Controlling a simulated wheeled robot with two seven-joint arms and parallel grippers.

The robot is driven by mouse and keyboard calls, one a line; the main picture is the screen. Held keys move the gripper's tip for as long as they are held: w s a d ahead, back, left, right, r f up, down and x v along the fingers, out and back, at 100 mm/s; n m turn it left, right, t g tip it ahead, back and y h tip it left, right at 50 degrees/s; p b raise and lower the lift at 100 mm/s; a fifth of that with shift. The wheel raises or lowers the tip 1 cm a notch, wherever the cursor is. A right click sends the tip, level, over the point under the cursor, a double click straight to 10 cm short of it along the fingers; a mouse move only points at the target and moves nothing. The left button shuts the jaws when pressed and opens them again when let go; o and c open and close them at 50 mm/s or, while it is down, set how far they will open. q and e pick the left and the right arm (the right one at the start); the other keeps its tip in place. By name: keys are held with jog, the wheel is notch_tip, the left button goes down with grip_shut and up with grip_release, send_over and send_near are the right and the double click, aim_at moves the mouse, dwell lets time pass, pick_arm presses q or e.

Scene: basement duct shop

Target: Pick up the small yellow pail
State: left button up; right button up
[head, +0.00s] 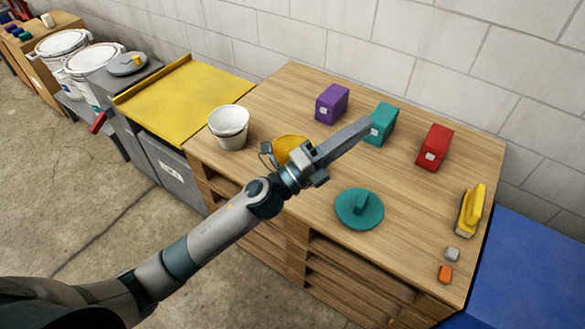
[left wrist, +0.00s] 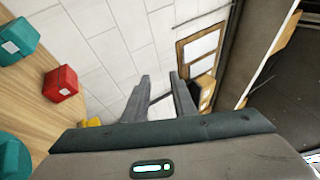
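The small yellow pail (head: 290,147) stands on the wooden workbench (head: 262,110), left of the middle. My left wrist and gripper cover part of it in the head view. My left gripper (head: 366,127) is above the bench, its fingers reaching past the pail toward the teal box. In the left wrist view its two fingers (left wrist: 161,85) are apart with nothing between them. They point toward the wall and away from the bench, and the pail is not seen there. My right gripper is not in view.
A white pail (head: 229,128) stands left of the yellow one. Purple (head: 332,103), teal (head: 383,124) and red (head: 434,147) boxes line the back. A teal disc with a handle (head: 359,208), a yellow brush (head: 470,210) and small grey (head: 451,254) and orange (head: 445,274) blocks lie nearer.

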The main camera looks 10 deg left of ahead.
pick_arm(q)
jog(key=s+d+m+g+h, duration=0.3)
jog(key=s+d+m+g, duration=0.35)
jog(key=m+g, duration=0.85)
jog(key=w+a+f+m+y, duration=0.1)
jog(key=a+f+m+y, duration=0.3)
jog(key=f+m+y, duration=0.5)
jog(key=w+a+m+t+y, duration=0.1)
jog(key=w+a+y, duration=0.3)
jog(key=a, duration=0.7)
jog(key=w+a+f+m+y, duration=0.1)
jog(key=w+a+m+y, duration=0.2)
jog(key=a, duration=0.8)
jog(key=w+y, duration=0.2)
jog(key=shift+w+m+t, duration=0.4)
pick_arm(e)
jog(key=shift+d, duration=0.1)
pick_arm(q)
jog(key=shift+f, duration=0.1)
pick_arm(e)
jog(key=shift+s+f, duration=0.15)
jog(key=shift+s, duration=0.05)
